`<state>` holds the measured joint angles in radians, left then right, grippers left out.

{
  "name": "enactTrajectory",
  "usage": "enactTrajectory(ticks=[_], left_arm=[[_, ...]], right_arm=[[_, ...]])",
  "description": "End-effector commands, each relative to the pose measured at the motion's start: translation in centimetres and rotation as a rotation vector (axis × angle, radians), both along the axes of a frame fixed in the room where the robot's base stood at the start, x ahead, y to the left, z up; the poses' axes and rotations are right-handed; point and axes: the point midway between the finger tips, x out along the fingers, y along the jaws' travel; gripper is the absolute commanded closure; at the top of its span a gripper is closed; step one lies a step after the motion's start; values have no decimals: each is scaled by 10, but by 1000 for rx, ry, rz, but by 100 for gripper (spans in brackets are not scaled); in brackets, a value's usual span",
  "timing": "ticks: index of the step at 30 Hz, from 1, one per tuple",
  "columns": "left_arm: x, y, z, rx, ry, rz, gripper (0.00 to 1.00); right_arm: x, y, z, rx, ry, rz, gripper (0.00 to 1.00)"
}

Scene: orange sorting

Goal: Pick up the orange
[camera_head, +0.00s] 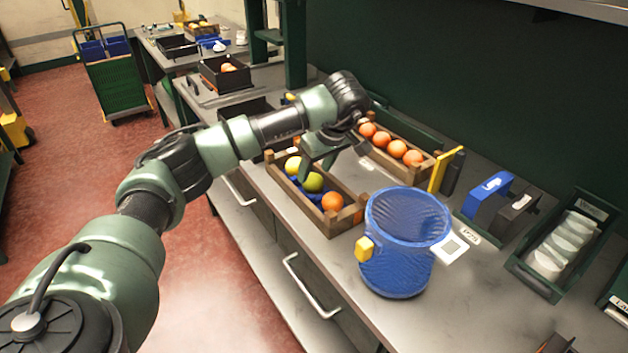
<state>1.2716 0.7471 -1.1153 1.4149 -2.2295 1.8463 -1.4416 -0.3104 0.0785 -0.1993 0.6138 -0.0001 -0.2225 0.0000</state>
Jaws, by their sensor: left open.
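One orange (332,201) lies at the near end of a wooden crate (346,223) on the bench. Yellow-green fruits (313,182) lie in the same crate. More oranges (397,148) sit in a row in a second wooden crate (426,169) farther back. My left gripper (318,172) is open and points down over the first crate, close to the yellow-green fruits. The arm and hand partly hide the far end of that crate. I cannot tell whether the fingers touch a fruit. My right gripper does not show.
A blue mesh bin (403,240) stands on the bench just right of the first crate. Blue and black boxes (487,200) and a green tray of white discs (562,245) stand farther right. A green cart (117,75) stands on the red floor at the back left.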

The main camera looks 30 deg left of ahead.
Motion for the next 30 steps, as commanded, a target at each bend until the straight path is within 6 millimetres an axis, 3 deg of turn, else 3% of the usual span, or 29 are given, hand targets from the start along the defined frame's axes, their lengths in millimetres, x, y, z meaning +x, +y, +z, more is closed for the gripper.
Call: enactTrajectory(ticks=[3, 7, 12, 17, 22, 30], left_arm=[[-1, 4, -17, -1, 6, 1, 47], [2, 10, -35, -1, 5, 2, 47], [3, 12, -42, -1, 1, 0, 47], [3, 12, -42, -1, 0, 0, 47], [3, 12, -42, -1, 0, 0, 92], [4, 12, -40, -1, -1, 0, 93]], right_arm=[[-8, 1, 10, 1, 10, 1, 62], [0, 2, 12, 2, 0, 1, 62], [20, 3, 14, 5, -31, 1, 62], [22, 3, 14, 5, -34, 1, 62], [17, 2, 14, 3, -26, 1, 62], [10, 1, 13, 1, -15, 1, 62]])
